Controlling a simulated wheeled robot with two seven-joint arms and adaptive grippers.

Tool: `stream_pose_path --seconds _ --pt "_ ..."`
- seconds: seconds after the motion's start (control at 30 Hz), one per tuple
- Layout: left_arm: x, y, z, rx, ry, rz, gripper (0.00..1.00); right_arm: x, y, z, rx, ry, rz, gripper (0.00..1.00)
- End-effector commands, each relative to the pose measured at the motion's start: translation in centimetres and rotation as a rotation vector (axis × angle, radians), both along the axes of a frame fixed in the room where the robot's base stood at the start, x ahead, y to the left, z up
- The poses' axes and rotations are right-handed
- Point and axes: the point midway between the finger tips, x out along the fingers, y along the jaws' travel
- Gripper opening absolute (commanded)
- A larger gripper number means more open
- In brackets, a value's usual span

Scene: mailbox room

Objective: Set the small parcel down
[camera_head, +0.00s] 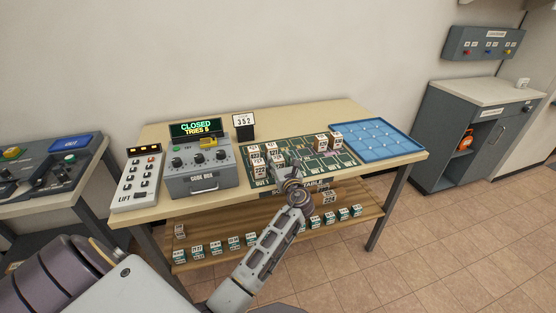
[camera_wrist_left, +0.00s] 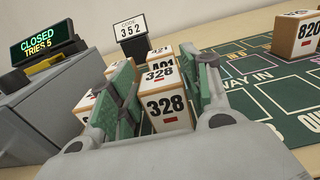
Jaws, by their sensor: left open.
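The small parcel, a brown-and-white box marked 328 (camera_wrist_left: 167,108), stands between the fingers of my left gripper (camera_wrist_left: 168,85) in the left wrist view. The fingers have green pads and are open. Whether a pad touches the box is hard to tell. In the head view my left gripper (camera_head: 284,173) is low over the front of the green sorting mat (camera_head: 312,157); it hides most of what is between its fingers. Other numbered parcels (camera_head: 256,160) stand close together on the mat's left part, just behind and left of the gripper. My right gripper is not in view.
A grey code box (camera_head: 197,178) with a screen reading CLOSED, TRIES 5 stands left of the mat. Behind is a sign reading 352 (camera_head: 244,121). More parcels (camera_head: 321,142) stand at the mat's right. An empty-looking blue tray (camera_head: 376,140) is beyond. A shelf below holds several small parcels.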

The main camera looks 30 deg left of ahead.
Motion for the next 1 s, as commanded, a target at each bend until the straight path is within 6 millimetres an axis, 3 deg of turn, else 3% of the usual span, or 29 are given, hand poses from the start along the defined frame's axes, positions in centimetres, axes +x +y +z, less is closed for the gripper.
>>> stream_pose_path --seconds 0.6,1.0 --pt "-5.6 -6.5 0.0 -0.002 0.001 0.000 0.48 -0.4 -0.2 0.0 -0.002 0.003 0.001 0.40" --pt "-7.1 -8.3 0.1 -0.001 -0.001 0.001 0.48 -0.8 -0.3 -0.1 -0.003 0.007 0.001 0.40"
